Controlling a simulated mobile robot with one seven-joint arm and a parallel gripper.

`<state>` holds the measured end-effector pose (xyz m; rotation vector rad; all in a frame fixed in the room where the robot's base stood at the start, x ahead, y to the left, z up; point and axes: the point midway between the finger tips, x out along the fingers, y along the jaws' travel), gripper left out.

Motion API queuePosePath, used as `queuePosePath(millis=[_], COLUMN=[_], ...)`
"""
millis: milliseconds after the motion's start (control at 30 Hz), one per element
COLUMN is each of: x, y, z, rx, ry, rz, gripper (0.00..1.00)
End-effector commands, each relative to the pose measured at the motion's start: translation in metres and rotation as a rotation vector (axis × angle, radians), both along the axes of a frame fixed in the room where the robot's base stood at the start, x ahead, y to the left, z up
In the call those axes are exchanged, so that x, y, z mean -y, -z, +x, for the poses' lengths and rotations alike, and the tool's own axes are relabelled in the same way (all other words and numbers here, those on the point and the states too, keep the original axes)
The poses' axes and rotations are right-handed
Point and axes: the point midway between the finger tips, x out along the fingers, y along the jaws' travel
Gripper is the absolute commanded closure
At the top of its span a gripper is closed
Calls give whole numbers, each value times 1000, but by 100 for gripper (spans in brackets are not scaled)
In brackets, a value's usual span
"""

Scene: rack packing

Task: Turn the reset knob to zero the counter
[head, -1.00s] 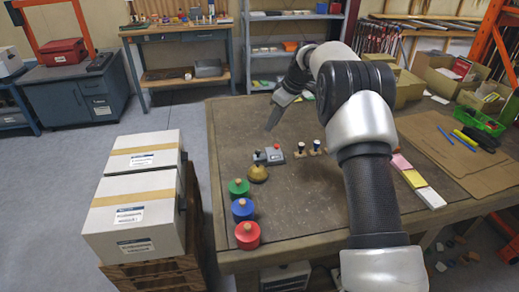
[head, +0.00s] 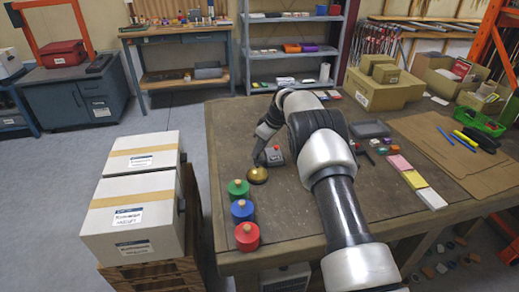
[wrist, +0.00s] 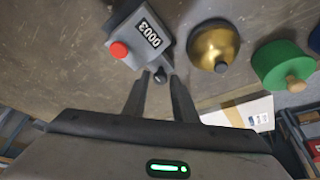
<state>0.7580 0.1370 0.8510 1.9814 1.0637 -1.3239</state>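A brass bell-like object (head: 257,175) stands close to the counter, then green (head: 238,188), blue (head: 242,209) and red (head: 247,234) round pieces along the bench's left edge. Open boxes and cardboard lie at the right. White cartons (head: 140,205) stand left of the bench.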

Motion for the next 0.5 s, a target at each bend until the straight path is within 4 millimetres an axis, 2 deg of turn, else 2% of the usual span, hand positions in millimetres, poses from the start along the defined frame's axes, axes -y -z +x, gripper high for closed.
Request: queuePosePath(millis=[133, 300, 500], x=[0, 0, 0], y=[0, 0, 0], z=[0, 0, 0], rx=[0, 0, 0], ry=[0, 0, 7], rz=[0, 0, 0], gripper=[74, 100, 100])
